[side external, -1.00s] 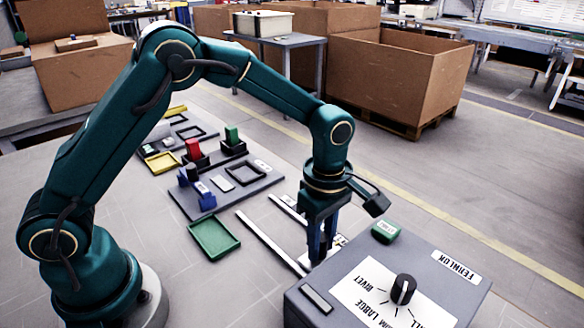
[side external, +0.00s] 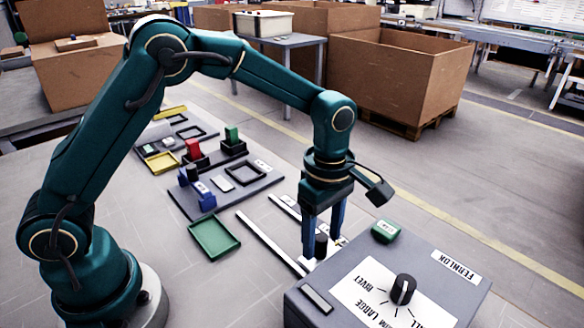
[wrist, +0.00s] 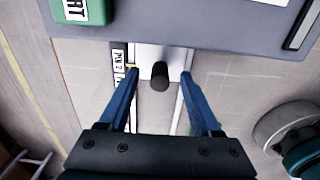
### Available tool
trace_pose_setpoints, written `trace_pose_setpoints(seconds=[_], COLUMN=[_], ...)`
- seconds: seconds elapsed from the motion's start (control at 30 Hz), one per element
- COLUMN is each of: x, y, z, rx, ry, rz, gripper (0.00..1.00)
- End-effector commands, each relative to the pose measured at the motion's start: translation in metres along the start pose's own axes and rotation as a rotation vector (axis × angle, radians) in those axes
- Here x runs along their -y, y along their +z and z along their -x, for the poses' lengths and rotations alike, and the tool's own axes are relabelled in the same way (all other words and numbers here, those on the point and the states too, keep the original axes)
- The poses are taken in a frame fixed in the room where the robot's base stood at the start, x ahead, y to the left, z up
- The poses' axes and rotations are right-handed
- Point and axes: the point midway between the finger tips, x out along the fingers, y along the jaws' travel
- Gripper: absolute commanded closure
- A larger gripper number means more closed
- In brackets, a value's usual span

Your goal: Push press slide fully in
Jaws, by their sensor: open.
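The press slide (wrist: 148,54) is a pale plate with an upright black knob (wrist: 160,76); it lies between two rails at the front edge of the grey press box (side external: 350,265). Whether the plate is fully in cannot be told. In the side view the knob (side external: 321,247) stands between the fingers of my gripper (side external: 322,240). My gripper (wrist: 160,74) is open, with one finger on each side of the knob and a visible gap to both in the wrist view.
The box carries a black dial (side external: 403,289) and a green button block (side external: 385,231). A green tray (side external: 214,238) and a grey board (side external: 228,182) with colored parts lie to the left. Floor between the tray and rails is clear.

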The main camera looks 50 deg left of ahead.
Motion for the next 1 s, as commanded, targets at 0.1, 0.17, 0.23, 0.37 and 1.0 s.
trace_pose_setpoints(seconds=[0.1, 0.17, 0.23, 0.37, 1.0], x=[-0.001, -0.001, -0.001, -0.001, -0.001], y=[0.0, 0.0, 0.0, 0.0, 0.0], z=[0.013, 0.018, 0.025, 0.037, 0.052], rx=[0.001, 0.001, 0.001, 0.001, 0.001], ry=[0.005, 0.004, 0.004, 0.004, 0.004], rz=[0.0, 0.0, 0.0, 0.0, -0.061], gripper=[0.35, 0.35, 0.35, 0.35, 0.35])
